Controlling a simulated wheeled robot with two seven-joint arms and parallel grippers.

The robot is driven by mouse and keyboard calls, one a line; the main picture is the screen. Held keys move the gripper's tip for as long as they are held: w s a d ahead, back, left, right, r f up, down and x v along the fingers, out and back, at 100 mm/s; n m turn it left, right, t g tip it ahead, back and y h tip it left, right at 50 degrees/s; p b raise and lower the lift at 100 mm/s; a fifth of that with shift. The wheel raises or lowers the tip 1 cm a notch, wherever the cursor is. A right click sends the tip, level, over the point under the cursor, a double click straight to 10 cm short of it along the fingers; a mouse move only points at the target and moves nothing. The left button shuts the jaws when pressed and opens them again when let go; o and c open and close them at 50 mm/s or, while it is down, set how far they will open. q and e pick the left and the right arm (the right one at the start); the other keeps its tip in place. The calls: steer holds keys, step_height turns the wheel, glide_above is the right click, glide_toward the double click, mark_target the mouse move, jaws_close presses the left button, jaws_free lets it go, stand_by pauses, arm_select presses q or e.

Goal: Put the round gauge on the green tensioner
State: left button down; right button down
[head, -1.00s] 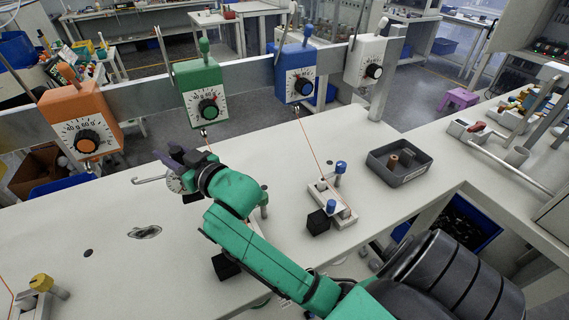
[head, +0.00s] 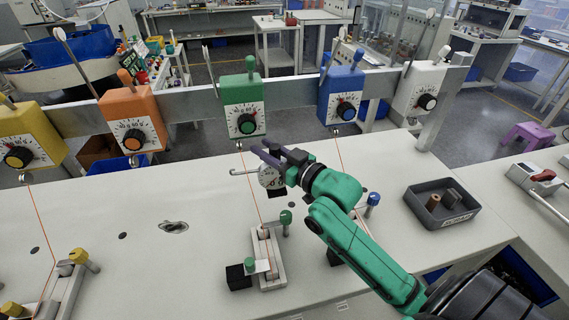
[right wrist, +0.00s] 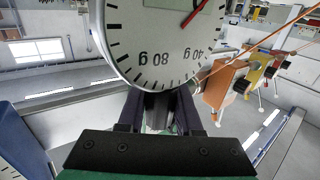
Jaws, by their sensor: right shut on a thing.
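The round gauge (head: 268,177) is a white dial with a thin metal hook reaching left, held above the table just below and in front of the green tensioner (head: 244,108). My right gripper (head: 274,157) is shut on it. In the right wrist view the gauge face (right wrist: 160,45) fills the top, with marks, a red needle and the jaws (right wrist: 158,108) at its lower rim. The green tensioner is a box with a black and green knob, hanging on the metal rail. An orange thread runs down from it, close to the gauge's hook; I cannot tell whether they touch. My left gripper is not seen.
Yellow (head: 27,140), orange (head: 133,122), blue (head: 341,92) and white (head: 419,88) tensioners hang along the same rail (head: 290,98). Threads run to blocks on the table, such as the green-knobbed one (head: 268,262). A grey tray (head: 441,207) with small parts stands right. The table's left middle is mostly clear.

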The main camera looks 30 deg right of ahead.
steer(key=s+d+f+p, duration=0.1)
steer(key=d+f, duration=0.3)
steer(key=f, duration=0.3)
steer(key=shift+d+p, duration=0.15)
steer(key=shift+p, duration=0.15)
steer(key=shift+s, duration=0.1)
steer(key=c, duration=0.6)
jaws_free()
steer(key=shift+f, duration=0.1)
steer(key=b+v, duration=0.1)
steer(key=v, duration=0.6)
steer(key=shift+s+b, duration=0.25)
steer(key=shift+b, duration=0.05)
